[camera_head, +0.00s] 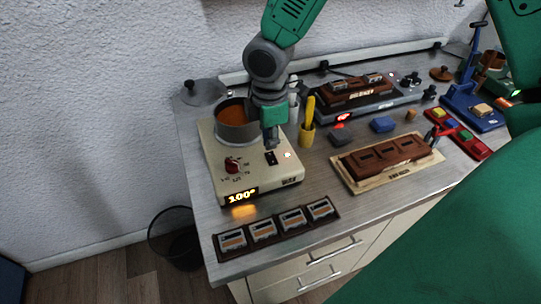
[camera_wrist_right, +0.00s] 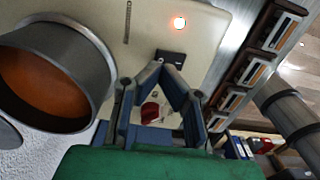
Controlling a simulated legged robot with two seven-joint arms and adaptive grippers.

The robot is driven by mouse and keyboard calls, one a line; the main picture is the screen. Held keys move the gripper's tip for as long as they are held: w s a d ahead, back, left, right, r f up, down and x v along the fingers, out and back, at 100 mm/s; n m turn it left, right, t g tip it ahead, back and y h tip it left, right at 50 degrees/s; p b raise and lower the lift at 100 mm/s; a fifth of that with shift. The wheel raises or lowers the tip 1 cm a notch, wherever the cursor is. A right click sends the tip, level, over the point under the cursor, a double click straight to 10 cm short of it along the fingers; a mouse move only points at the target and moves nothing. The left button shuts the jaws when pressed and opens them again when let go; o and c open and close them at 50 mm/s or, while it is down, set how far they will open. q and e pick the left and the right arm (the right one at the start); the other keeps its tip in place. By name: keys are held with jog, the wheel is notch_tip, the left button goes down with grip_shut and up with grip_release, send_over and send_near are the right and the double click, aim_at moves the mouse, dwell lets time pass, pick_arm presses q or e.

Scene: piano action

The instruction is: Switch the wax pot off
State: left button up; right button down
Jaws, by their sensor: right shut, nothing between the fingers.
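The wax pot is a grey metal pot of orange wax (camera_head: 236,122) on a cream heater base (camera_head: 215,178). Its display (camera_head: 241,196) glows and reads about 100°. A red knob (camera_head: 233,166) and a black switch (camera_head: 271,158) are on the base's top, with a lit indicator light (camera_head: 288,155) beside the switch. My right gripper (camera_head: 271,148) points down just over the switch, shut and empty. In the right wrist view, its fingertips (camera_wrist_right: 168,68) meet at the edge of the switch (camera_wrist_right: 171,56); I cannot tell whether they touch it. My left gripper is not in view.
A yellow-handled tool in a holder (camera_head: 307,130) stands right of the base. A dark rack of several small blocks (camera_head: 278,229) lies in front. A brown wooden block on a board (camera_head: 388,156) lies to the right. A grey lid (camera_head: 204,91) is behind left.

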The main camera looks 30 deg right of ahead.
aim_at(270, 154)
jog(key=shift+f+b, duration=0.7)
jog(key=shift+f, duration=0.75)
dwell(0.6)
notch_tip(270, 154, up, 7)
jog(key=p, duration=0.7)
jog(key=shift+r+p, duration=0.1)
jog(key=shift+p, duration=0.25)
dwell(0.3)
